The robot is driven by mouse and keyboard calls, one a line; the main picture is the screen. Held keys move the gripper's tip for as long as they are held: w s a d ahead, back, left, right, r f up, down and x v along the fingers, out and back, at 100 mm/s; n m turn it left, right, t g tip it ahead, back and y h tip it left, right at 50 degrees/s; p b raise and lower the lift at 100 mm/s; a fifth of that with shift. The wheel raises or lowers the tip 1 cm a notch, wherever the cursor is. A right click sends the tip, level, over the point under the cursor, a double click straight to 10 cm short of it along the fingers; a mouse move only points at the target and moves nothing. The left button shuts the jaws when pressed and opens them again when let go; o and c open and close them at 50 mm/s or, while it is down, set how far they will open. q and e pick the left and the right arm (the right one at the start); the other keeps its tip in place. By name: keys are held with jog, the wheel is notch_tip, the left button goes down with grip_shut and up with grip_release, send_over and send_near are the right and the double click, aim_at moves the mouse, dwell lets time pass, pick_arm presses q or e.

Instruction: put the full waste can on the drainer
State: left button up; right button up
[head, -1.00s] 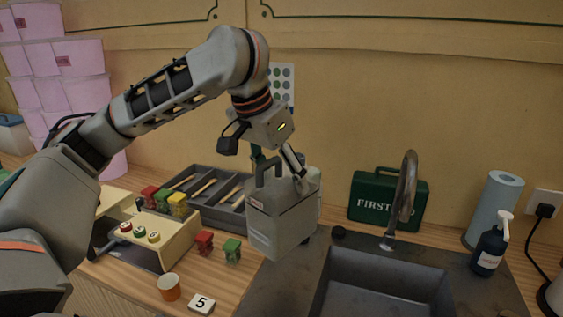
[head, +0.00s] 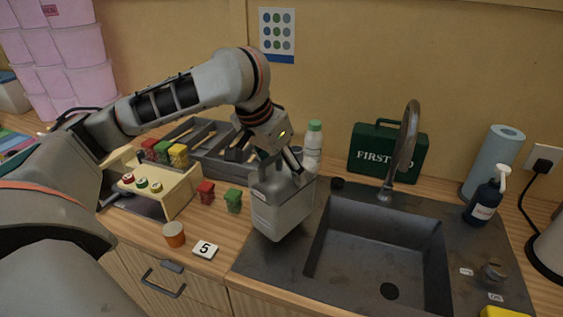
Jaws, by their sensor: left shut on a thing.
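The can is upright or slightly tilted, over the dark drainer (head: 262,262) to the left of the sink basin. I cannot tell whether its base touches the drainer. The fingertips are partly hidden by the can's top. My right gripper is not in view.
The sink basin (head: 345,270) and tap (head: 407,150) lie to the right. A white bottle with a green cap (head: 313,145) stands close behind the can.

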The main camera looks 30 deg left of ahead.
aim_at(270, 157)
pick_arm(q)
jog(key=shift+f, duration=1.65)
jog(key=o, duration=2.1)
jog(key=shift+f, duration=0.1)
jog(key=shift+r, duration=0.45)
jog(key=v, duration=1.1)
jog(key=shift+s+r, duration=0.15)
jog(key=shift+r, duration=0.1)
